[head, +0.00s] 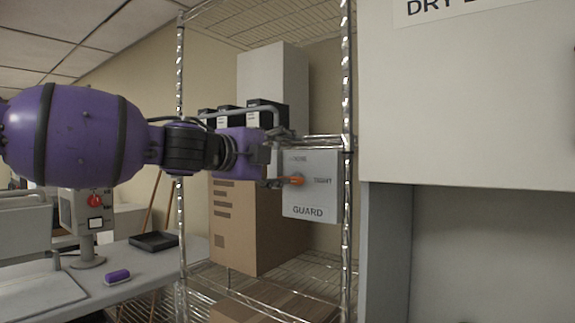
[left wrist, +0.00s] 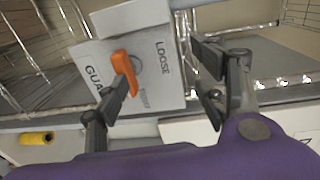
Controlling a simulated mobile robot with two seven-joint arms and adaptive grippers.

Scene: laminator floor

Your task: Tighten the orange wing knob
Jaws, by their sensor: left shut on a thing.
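The orange wing knob (head: 293,181) sits on a white panel (head: 312,196) marked GUARD, with a LOOSE mark above it and a TIGHT mark to its right. In the head view its wing lies about level, its right end towards TIGHT. The knob also shows in the left wrist view (left wrist: 125,72), in front of the panel (left wrist: 150,20). My left gripper (head: 272,183) is at the knob's left side and shut on it. In the left wrist view one finger is against the knob's lower end and the other stands to the right. My right gripper is out of view.
A cardboard box (head: 240,235) stands left of the panel, below my wrist. A large pale cabinet (head: 460,100) fills the right. A grey bench (head: 130,285) at lower left holds a black tray (head: 153,241) and a purple eraser-like block (head: 117,277).

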